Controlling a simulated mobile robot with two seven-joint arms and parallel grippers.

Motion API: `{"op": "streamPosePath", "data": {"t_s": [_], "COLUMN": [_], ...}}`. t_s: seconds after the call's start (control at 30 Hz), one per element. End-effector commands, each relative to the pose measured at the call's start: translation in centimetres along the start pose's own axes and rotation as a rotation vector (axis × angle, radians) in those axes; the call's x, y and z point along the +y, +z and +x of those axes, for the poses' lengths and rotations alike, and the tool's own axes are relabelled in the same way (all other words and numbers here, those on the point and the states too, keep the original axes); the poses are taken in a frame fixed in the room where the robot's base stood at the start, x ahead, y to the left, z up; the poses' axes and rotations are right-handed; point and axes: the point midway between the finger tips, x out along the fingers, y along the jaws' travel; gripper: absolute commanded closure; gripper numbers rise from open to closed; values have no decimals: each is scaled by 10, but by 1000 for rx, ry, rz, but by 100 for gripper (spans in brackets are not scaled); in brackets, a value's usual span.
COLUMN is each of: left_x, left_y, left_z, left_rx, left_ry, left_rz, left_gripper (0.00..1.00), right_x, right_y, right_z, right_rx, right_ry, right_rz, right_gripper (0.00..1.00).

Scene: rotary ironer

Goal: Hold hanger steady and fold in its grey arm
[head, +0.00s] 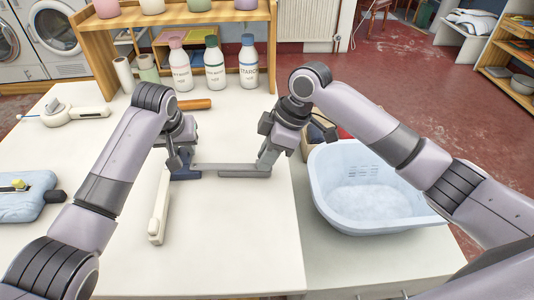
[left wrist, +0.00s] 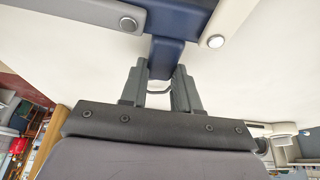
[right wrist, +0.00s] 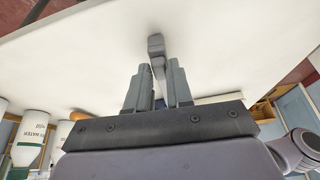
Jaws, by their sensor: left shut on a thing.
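The hanger lies on the white table, with a dark blue middle piece (head: 187,173), a grey arm (head: 230,171) stretched out to the right and a white arm (head: 159,207) pointing toward me. My left gripper (head: 180,160) is shut on the blue piece, which also shows between its fingers in the left wrist view (left wrist: 165,55). My right gripper (head: 267,155) is at the far end of the grey arm. In the right wrist view the grey arm (right wrist: 156,48) runs between its two fingers; whether they press on it is unclear.
A pale blue basin (head: 370,205) stands right of the hanger. Several bottles (head: 215,65) stand at the back by a wooden shelf. A white handled device (head: 75,115) and a light blue item (head: 28,195) lie on the left. The table's front middle is clear.

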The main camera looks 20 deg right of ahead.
Motion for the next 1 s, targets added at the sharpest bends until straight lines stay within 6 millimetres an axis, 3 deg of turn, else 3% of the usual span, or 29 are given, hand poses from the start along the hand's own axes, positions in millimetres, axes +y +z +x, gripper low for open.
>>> {"op": "streamPosePath", "data": {"t_s": [0.07, 0.53, 1.0], "left_x": [0, 0, 0], "left_y": [0, 0, 0], "left_z": [0, 0, 0], "left_rx": [0, 0, 0], "left_ry": [0, 0, 1], "left_rz": [0, 0, 0], "left_gripper": [100, 100, 100], "right_x": [0, -11, -72], "right_y": [0, -1, -16], "right_z": [0, 0, 7], "right_rx": [0, -1, 1], "right_ry": [0, 24, 165], "right_rz": [0, 55, 398], "right_gripper": [100, 100, 100]}}
